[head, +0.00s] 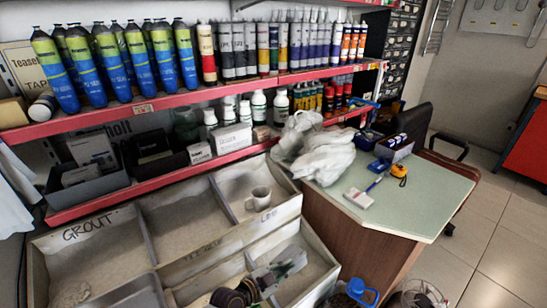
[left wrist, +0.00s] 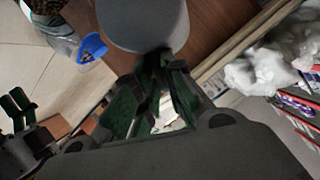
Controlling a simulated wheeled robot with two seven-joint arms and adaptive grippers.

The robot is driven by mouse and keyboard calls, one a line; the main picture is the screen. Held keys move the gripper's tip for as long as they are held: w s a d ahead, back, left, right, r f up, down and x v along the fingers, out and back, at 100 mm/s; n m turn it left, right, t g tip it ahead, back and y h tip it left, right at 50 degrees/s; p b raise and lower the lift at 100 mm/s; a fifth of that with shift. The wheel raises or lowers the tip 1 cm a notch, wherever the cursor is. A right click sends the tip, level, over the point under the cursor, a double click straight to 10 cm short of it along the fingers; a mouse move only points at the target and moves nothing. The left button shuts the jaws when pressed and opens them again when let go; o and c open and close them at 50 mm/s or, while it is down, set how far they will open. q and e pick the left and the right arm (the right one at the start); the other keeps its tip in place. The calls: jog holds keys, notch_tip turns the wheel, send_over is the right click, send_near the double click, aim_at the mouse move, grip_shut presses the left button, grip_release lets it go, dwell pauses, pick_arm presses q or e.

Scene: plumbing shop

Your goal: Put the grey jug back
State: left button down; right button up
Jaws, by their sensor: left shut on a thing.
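The grey jug (left wrist: 145,22) shows in the left wrist view as a rounded, shaded grey body, cut off by the top edge. My left gripper (left wrist: 160,75) is shut at its lower edge, with green-padded fingers on a narrow dark part; the exact grip is hard to make out. In the head view my left gripper (head: 282,266) is low in the middle, over the front bins; the jug in it is not clear there. A pale mug-like vessel (head: 258,198) with a handle sits in the rear right bin. My right gripper (left wrist: 20,108) shows small at the left of the wrist view.
Sand-coloured bins, one marked GROUT (head: 100,222), fill the lower left. A green-topped counter (head: 405,205) stands right of them, with white plastic bags (head: 322,155) at its back. Red shelves (head: 130,108) of bottles and tubes run behind. A blue item (head: 360,290) is low right.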

pick_arm(q)
jog(key=w+a+r+n+t+y, duration=0.1)
jog(key=w+a+r+n+y, duration=0.1)
jog(key=r, duration=0.5)
jog(key=w+a+r+n+t+y, duration=0.1)
jog(key=w+a+r+n+y, duration=0.1)
jog(key=a+r, duration=0.3)
jog(key=w+a+r+n+t+y, duration=0.1)
jog(key=w+a+r+n+y, duration=0.1)
jog(key=r, duration=0.8)
jog(key=shift+w+a+t, duration=0.4)
jog(key=shift+w+a, duration=0.25)
jog(key=shift+a, duration=0.05)
jog(key=shift+a, duration=0.1)
